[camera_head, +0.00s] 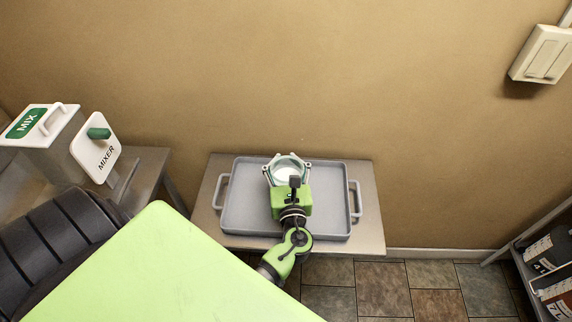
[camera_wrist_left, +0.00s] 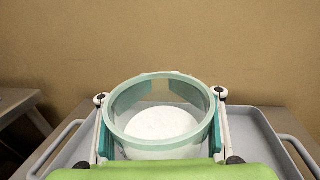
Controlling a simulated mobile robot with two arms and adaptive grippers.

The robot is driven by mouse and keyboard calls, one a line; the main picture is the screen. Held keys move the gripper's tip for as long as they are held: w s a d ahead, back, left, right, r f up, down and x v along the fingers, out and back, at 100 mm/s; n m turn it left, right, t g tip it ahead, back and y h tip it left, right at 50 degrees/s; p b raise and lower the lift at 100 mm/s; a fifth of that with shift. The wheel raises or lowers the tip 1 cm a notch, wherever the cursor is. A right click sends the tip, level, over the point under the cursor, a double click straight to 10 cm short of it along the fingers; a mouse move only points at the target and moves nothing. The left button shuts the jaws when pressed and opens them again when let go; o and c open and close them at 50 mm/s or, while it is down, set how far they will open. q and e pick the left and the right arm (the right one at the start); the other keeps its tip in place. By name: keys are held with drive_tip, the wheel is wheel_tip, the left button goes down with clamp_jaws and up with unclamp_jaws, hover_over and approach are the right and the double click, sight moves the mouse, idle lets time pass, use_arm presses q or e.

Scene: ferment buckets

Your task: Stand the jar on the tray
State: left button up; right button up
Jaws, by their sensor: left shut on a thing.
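The jar (camera_wrist_left: 162,122) is a clear, greenish round vessel with an open top and white contents. My left gripper (camera_head: 286,166) is shut on the jar, with one finger on each side of it. In the left wrist view the jar looks upright between the fingers. The grey tray (camera_head: 245,205) with two side handles lies on a small metal table. The jar and gripper are over the tray's back middle part. The jar's base is hidden, so I cannot tell whether it touches the tray. My right gripper is not in view.
The small table (camera_head: 368,225) stands against the tan wall. At the left are a white MIX bin (camera_head: 38,124) and a MIXER sign (camera_head: 97,148). A shelf with labelled containers (camera_head: 548,262) is at the right edge. The rest of the tray looks empty.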

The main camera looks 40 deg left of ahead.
sight(287, 171)
use_arm(q)
drive_tip(key=shift+w+a+f, duration=0.15)
drive_tip(key=shift+w+f, duration=0.05)
drive_tip(key=f+b, duration=0.3)
drive_tip(key=b, duration=0.1)
drive_tip(key=shift+w+a+f, duration=0.1)
drive_tip(key=shift+w+f, duration=0.15)
drive_tip(key=shift+f, duration=0.05)
drive_tip(key=shift+c, duration=0.2)
drive_tip(key=shift+f, duration=0.1)
drive_tip(key=o, duration=2.2)
drive_tip(key=shift+c, duration=0.2)
